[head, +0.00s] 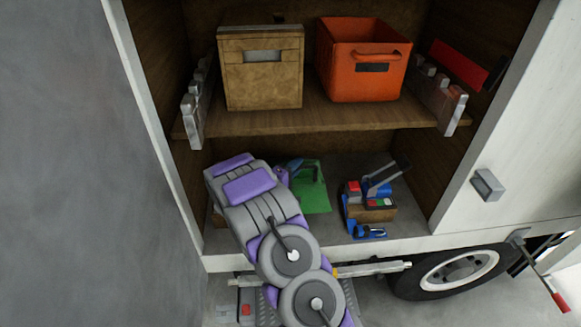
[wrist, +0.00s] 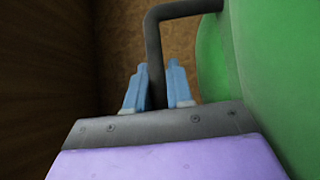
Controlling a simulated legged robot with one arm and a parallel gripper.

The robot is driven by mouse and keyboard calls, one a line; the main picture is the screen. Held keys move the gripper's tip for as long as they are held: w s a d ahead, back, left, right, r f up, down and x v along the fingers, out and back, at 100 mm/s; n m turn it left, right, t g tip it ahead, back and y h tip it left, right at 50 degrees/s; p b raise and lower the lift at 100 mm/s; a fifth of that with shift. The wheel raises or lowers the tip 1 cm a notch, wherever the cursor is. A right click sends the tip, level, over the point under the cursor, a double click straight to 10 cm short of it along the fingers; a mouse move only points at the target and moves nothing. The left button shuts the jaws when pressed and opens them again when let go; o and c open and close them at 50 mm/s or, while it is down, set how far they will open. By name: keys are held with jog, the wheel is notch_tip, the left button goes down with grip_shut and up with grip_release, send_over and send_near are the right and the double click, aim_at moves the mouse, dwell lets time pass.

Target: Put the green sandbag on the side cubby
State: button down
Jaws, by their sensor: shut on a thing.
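The green sandbag (head: 314,190) is in the lower compartment of the truck's side cubby (head: 335,238), partly hidden behind my arm. My gripper is mostly hidden at the arm's end in the head view. In the wrist view, its two blue fingers (wrist: 156,88) are shut on the sandbag's dark handle (wrist: 153,45), with one finger on each side. The green body of the bag (wrist: 285,70) fills the right side of that view. I cannot tell whether the bag rests on the cubby floor.
A wooden shelf (head: 320,119) above holds a tan crate (head: 262,88) and an orange crate (head: 358,75). Right of the bag are a small wooden box (head: 372,212) and blue and red tools (head: 372,188). Brown panelling closes the cubby's sides.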

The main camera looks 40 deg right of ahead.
aim_at(297, 179)
jog(key=f, duration=0.1)
jog(key=d+f, duration=0.1)
jog(key=shift+w+d+f, duration=0.1)
jog(key=shift+d+f, duration=0.15)
jog(key=shift+f, duration=0.1)
jog(key=shift+a+f, duration=0.1)
jog(key=shift+a, duration=0.2)
jog(key=shift+a+f+b, duration=0.45)
jog(key=shift+a+f, duration=0.55)
jog(key=shift+f, duration=0.5)
jog(key=shift+d+f, duration=0.2)
jog(key=shift+d, duration=0.05)
jog(key=shift+d+f, duration=0.1)
jog(key=shift+d, duration=0.6)
jog(key=c, duration=1.3)
grip_release()
jog(key=shift+s+d, duration=0.1)
jog(key=shift+s, duration=0.1)
jog(key=shift+c, duration=0.2)
jog(key=shift+o, duration=1.4)
jog(key=shift+a, duration=0.3)
jog(key=shift+o, duration=0.3)
jog(key=shift+a, duration=0.6)
jog(key=shift+a, duration=0.1)
